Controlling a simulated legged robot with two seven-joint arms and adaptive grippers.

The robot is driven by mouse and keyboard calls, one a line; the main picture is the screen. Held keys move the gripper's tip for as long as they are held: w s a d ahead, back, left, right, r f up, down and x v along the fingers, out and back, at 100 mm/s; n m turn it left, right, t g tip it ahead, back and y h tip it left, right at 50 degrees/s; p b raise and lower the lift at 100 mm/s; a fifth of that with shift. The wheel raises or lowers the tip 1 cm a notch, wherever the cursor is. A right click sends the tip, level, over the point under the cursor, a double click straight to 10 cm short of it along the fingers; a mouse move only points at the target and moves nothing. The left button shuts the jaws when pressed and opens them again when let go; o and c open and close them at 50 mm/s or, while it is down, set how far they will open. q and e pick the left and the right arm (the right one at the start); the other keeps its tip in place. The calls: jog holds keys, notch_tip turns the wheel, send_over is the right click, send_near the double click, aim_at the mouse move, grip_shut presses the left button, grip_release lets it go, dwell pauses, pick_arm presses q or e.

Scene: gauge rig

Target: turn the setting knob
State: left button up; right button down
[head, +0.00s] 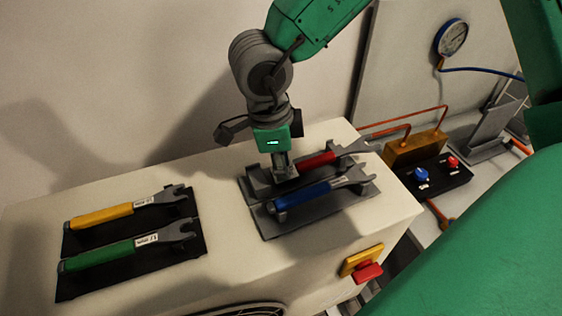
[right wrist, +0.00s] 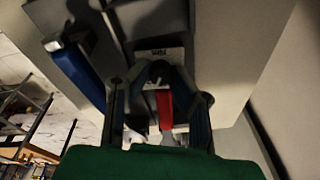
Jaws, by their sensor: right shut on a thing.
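A black control box (head: 437,184) carries a blue knob (head: 421,174) and a red knob (head: 453,162); I cannot tell which is the setting knob. My right gripper (head: 285,174) points down at the grey holder on the cabinet top, left of the control box and apart from both knobs. It is shut on the red-handled wrench (head: 318,162), near its handle's left end. In the right wrist view the red handle (right wrist: 165,108) shows between the fingers (right wrist: 160,100). I cannot tell whether the wrench is clear of the holder. My left gripper is not in view.
A blue-handled wrench (head: 302,194) lies in the grey holder (head: 330,218) close by. Yellow (head: 102,215) and green (head: 102,255) wrenches lie on black trays at left. A brass block (head: 415,148) with copper pipes, a round gauge (head: 452,38) and a red button (head: 368,272) are at right.

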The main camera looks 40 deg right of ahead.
aim_at(273, 175)
dwell(0.8)
jog(key=c, duration=1.7)
grip_release()
jog(key=shift+r, duration=0.1)
jog(key=r, duration=0.4)
jog(key=a+r, duration=0.1)
jog(key=r, duration=0.6)
jog(key=shift+w+a+r, duration=0.25)
jog(key=shift+a+r, duration=0.05)
jog(key=shift+a, duration=0.1)
